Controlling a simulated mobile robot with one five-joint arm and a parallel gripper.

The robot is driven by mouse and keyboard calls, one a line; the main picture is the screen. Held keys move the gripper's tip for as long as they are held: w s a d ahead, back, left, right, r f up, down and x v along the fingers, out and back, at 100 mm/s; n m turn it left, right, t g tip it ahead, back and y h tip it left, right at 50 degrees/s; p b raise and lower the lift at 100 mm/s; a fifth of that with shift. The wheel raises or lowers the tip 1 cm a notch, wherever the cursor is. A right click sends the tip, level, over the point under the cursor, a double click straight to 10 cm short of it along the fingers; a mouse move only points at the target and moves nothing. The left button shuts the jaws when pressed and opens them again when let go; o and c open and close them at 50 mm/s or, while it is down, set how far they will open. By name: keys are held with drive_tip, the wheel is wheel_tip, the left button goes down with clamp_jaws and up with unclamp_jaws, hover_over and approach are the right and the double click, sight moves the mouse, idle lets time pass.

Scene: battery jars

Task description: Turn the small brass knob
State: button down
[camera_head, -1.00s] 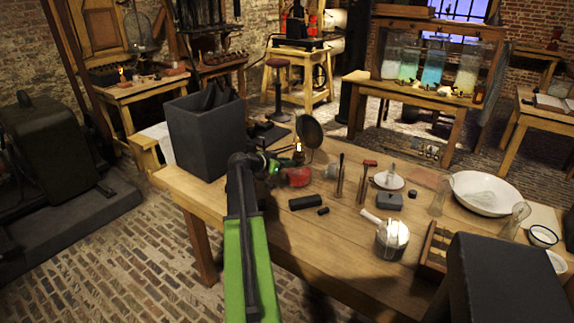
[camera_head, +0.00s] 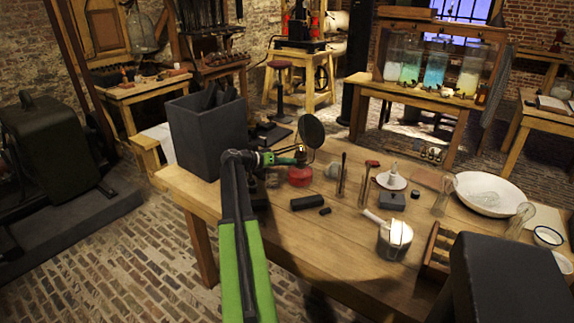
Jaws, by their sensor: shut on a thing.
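A small lamp with a red base (camera_head: 300,177) and a round dark disc (camera_head: 312,131) behind its top stands near the back left of the wooden table. My gripper (camera_head: 300,157) reaches in from the left at the height of the lamp's brass burner (camera_head: 302,149). It is shut on a small part there, which looks like the brass knob. The jaws hide most of the knob, so its angle cannot be seen.
A tall dark open box (camera_head: 207,140) stands close to my arm on the left. A large dark box (camera_head: 510,280) fills the front right.

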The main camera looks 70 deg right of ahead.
idle(0.4)
drive_tip(key=c, duration=1.3)
unclamp_jaws()
drive_tip(key=shift+a, duration=0.15)
